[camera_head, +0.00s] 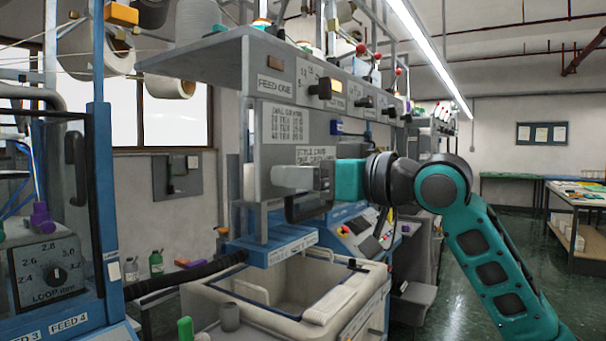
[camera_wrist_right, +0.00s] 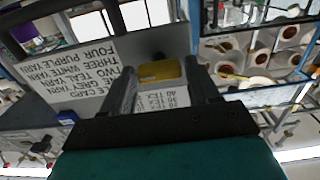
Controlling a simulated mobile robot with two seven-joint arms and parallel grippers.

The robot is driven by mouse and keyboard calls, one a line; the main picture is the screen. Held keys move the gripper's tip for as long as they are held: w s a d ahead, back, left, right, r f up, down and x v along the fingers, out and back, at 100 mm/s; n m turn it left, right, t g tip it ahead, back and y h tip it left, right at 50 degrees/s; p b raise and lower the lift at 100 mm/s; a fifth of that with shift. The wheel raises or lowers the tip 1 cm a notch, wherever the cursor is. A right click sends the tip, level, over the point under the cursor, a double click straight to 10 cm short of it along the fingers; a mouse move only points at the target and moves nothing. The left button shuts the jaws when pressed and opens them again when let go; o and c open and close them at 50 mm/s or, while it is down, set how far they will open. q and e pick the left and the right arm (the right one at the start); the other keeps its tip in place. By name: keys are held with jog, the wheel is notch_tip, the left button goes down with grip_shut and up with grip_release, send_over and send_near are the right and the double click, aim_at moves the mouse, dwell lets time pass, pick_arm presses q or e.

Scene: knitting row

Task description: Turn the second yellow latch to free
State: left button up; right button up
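In the right wrist view a yellow latch (camera_wrist_right: 161,70) lies flat against a grey panel, between and beyond the fingertips of my right gripper (camera_wrist_right: 166,82). The two dark fingers stand apart with a gap between them; I cannot tell whether they touch the latch. In the head view my right gripper (camera_head: 300,195) points left in front of the grey machine below the FEED ONE sign, and the latch there is hidden or too small to tell. An orange-yellow block (camera_head: 122,14) is high on the left blue frame. My left gripper is not in view.
A printed card (camera_wrist_right: 85,72) is beside the latch. Black knobs (camera_head: 322,88) stick out of the panel above my gripper. A cream bin (camera_head: 350,298) stands below it. A dial box (camera_head: 48,277) is at the left. Yarn cones (camera_wrist_right: 228,45) hang beside the panel.

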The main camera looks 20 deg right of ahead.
jog(key=c, duration=0.8)
jog(key=shift+o, duration=0.2)
jog(key=shift+n, duration=0.3)
jog(key=shift+s+a+f+n, duration=0.1)
jog(key=shift+f+n, duration=0.05)
jog(key=shift+n, duration=4.15)
jog(key=shift+s+a+f+n, duration=0.1)
jog(key=shift+n, duration=4.2)
jog(key=o, duration=1.1)
jog(key=shift+c, duration=0.2)
